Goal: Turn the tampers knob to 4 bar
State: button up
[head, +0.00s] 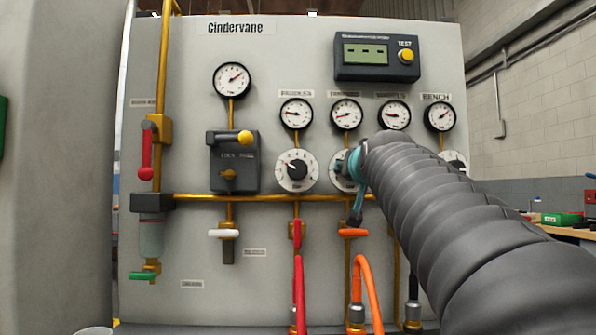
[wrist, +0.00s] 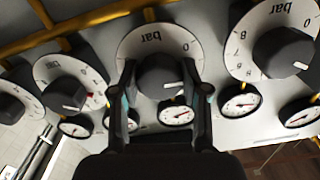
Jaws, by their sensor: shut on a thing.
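My gripper (head: 354,172) is at the second dial from the left on the panel. In the wrist view, the two fingers of my gripper (wrist: 161,92) are shut on either side of a dark round knob (wrist: 160,72) with a white pointer mark. The white dial plate (wrist: 137,45) behind it reads "bar"; a 0 shows near its edge, while other numbers are hidden by the knob and fingers. In the head view my arm covers much of this dial. The gauge above it (head: 347,114) has its needle pointing left and slightly down.
A similar knob (head: 297,171) stands left of the held one; others (wrist: 68,92) show left in the wrist view. Brass pipes (head: 270,198), an orange lever (head: 353,232) and hoses (head: 371,290) lie below. A digital display (head: 366,54) sits above.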

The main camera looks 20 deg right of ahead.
jog(key=m, duration=0.3)
jog(key=shift+r+m+p, duration=0.1)
jog(key=shift+m+p, duration=0.2)
jog(key=m+p, duration=0.1)
jog(key=m, duration=0.3)
jog(key=shift+m, duration=0.3)
jog(key=m+p, duration=0.1)
jog(key=m, duration=0.4)
jog(key=shift+r+p, duration=0.1)
jog(key=shift+p, duration=0.2)
jog(key=shift+m+p, duration=0.75)
jog(key=shift+m, duration=1.25)
jog(key=o, duration=1.1)
jog(key=shift+o, duration=0.2)
